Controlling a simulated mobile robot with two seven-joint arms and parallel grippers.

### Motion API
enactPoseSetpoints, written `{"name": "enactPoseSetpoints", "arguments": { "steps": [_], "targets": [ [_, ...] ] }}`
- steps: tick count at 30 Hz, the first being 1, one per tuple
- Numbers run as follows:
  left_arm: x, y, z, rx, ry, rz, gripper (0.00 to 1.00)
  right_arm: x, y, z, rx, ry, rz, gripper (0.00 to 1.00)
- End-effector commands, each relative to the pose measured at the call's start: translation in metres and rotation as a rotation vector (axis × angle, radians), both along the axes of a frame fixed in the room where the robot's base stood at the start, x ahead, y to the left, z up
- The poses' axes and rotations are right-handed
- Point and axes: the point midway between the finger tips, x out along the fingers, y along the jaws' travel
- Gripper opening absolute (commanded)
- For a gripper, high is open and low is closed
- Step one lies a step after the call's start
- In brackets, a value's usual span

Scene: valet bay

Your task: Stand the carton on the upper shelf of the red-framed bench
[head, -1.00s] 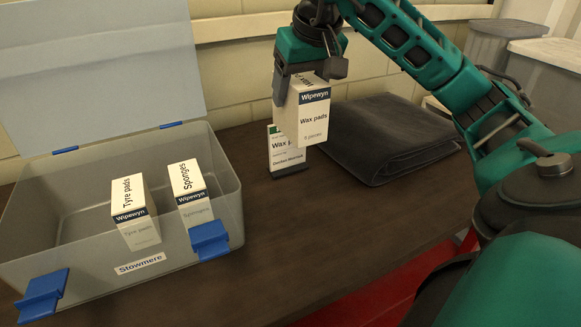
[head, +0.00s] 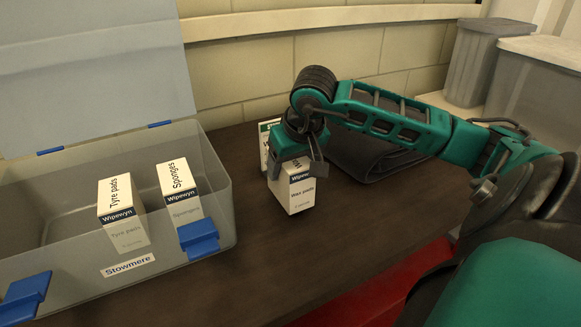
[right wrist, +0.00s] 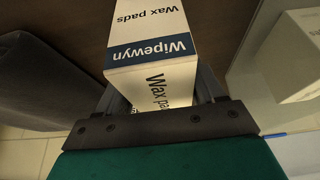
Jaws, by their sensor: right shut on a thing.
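The white Wipewyn "Wax pads" carton (head: 297,192) is upright in my right gripper (head: 291,165), low over the dark brown top (head: 215,285) of the bench. I cannot tell for sure whether its base touches the surface. In the right wrist view the carton (right wrist: 155,50) sits between the two fingers of my right gripper (right wrist: 158,92), which is shut on it. Red parts of the bench (head: 375,295) show below its front edge. My left gripper is not in view.
A wax pads sign card (head: 265,143) stands just behind the carton, partly hidden. An open clear case (head: 215,215) at the left holds "Tyre pads" (head: 122,213) and "Sponges" (head: 180,190) boxes. Grey bins (head: 540,90) stand back right.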

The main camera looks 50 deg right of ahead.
Motion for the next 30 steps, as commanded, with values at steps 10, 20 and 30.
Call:
{"name": "enactPoseSetpoints", "arguments": {
  "steps": [10,20,30],
  "targets": [
    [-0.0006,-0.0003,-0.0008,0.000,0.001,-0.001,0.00,0.0002,-0.0004,-0.0128,-0.001,-0.002,0.000,0.35],
    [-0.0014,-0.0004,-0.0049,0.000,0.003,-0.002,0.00,0.0000,-0.0001,-0.0158,0.000,-0.001,0.000,0.82],
    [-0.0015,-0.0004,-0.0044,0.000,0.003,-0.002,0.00,0.0000,-0.0001,-0.0155,0.000,-0.001,0.000,0.94]
  ]
}}
